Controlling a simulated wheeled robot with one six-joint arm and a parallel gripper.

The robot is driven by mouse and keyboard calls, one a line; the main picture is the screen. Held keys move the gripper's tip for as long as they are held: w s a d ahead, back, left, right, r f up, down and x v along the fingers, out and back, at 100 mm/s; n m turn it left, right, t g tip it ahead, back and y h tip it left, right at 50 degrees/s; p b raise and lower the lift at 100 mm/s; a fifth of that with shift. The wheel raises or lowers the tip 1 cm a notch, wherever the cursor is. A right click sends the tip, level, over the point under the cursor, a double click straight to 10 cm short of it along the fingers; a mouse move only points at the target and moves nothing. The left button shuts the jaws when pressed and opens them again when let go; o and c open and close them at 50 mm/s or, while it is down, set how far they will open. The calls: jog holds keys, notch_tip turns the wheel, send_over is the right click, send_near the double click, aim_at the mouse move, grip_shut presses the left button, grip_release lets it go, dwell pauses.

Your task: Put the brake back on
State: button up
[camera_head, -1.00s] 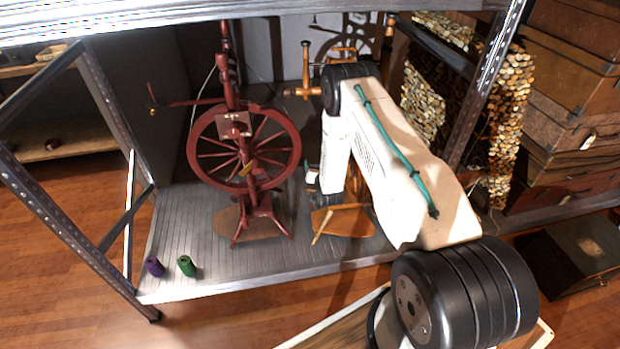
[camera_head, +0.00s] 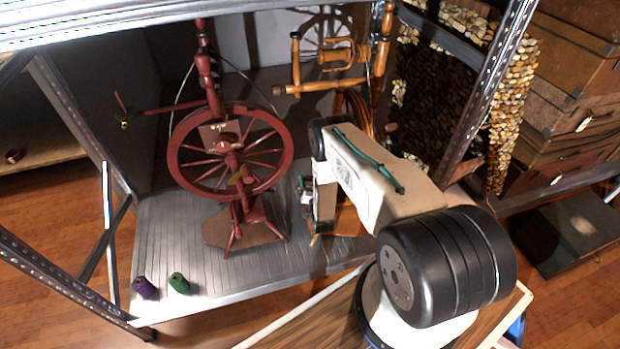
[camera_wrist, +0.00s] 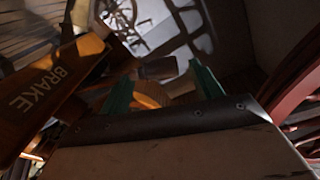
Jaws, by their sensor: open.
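A brown wooden part lettered BRAKE (camera_wrist: 40,90) stands at the left of the wrist view, left of my gripper. My gripper (camera_wrist: 160,78) is open, its two green fingers apart. Rounded orange-brown wood (camera_wrist: 150,95) shows between and beyond the fingers; I cannot tell whether they touch it. In the head view, an orange-brown spinning wheel (camera_head: 335,55) stands at the back of the shelf, its lower part mostly hidden by my arm. The fingers are not clear in that view. A dark red spinning wheel (camera_head: 228,112) stands to its left.
The metal shelf (camera_head: 165,225) has bare room at front left, near a purple spool (camera_head: 145,288) and a green spool (camera_head: 178,283). Metal uprights (camera_head: 490,90) frame it. Stacked brown cases (camera_head: 565,110) stand at right. Red wood (camera_wrist: 285,90) is close at right in the wrist view.

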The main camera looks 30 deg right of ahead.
jog(key=shift+x, duration=1.05)
jog(key=c, duration=1.4)
jog(key=shift+w+a+f+n, duration=0.15)
jog(key=shift+f+n, duration=0.45)
jog(key=shift+n, duration=0.35)
jog(key=shift+s+a+f+n, duration=0.1)
jog(key=shift+f+n, duration=0.5)
jog(key=shift+n, duration=0.35)
jog(key=o, duration=1.4)
jog(key=v, duration=0.7)
jog(key=shift+s+a, duration=0.2)
jog(key=shift+s, duration=0.1)
